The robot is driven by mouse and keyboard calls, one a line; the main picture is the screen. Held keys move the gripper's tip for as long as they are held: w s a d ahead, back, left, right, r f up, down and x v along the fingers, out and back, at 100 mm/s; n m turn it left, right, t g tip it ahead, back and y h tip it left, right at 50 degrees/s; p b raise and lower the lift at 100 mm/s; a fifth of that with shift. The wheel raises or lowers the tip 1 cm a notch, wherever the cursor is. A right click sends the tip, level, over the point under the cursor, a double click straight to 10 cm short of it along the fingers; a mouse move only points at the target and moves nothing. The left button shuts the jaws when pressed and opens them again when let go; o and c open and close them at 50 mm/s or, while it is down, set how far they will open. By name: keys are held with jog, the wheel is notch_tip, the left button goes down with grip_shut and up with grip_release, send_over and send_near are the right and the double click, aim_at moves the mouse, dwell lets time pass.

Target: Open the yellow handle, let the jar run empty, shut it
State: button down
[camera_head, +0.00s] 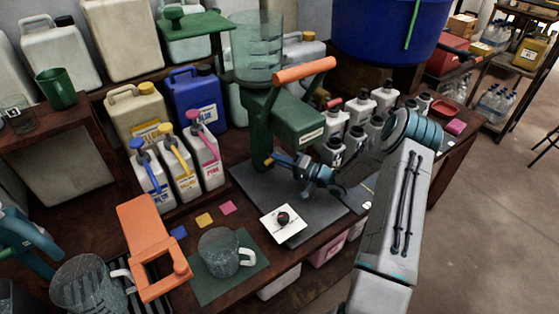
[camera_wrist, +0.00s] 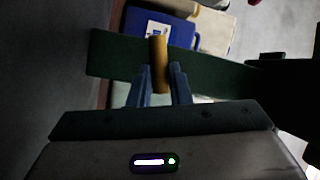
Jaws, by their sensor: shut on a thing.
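The yellow handle (camera_head: 268,162) is a small stub low on the front of the green stand (camera_head: 262,125). My gripper (camera_head: 278,162) reaches it from the right and is shut on it. In the wrist view the handle (camera_wrist: 159,48) stands upright between my two blue fingers (camera_wrist: 160,85), across a dark green bar. The clear jar (camera_head: 257,45) with ring marks sits on top of the stand. I cannot tell how much liquid is in it. My fingers partly hide the handle and whatever is below it.
An orange lever (camera_head: 304,70) sticks out right of the jar. Pump bottles (camera_head: 178,165) are at left, small white bottles (camera_head: 358,108) at right.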

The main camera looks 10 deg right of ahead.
jog(key=shift+f+m+t+y+b, duration=0.15)
jog(key=shift+m+t+b, duration=0.2)
jog(key=shift+m, duration=0.4)
jog(key=shift+f+m+t+y+b, duration=0.15)
jog(key=shift+m+t+b, duration=0.2)
jog(key=shift+m, duration=0.4)
jog(key=c, duration=1.3)
grip_release()
jog(key=shift+c, duration=0.2)
jog(key=shift+r, duration=0.15)
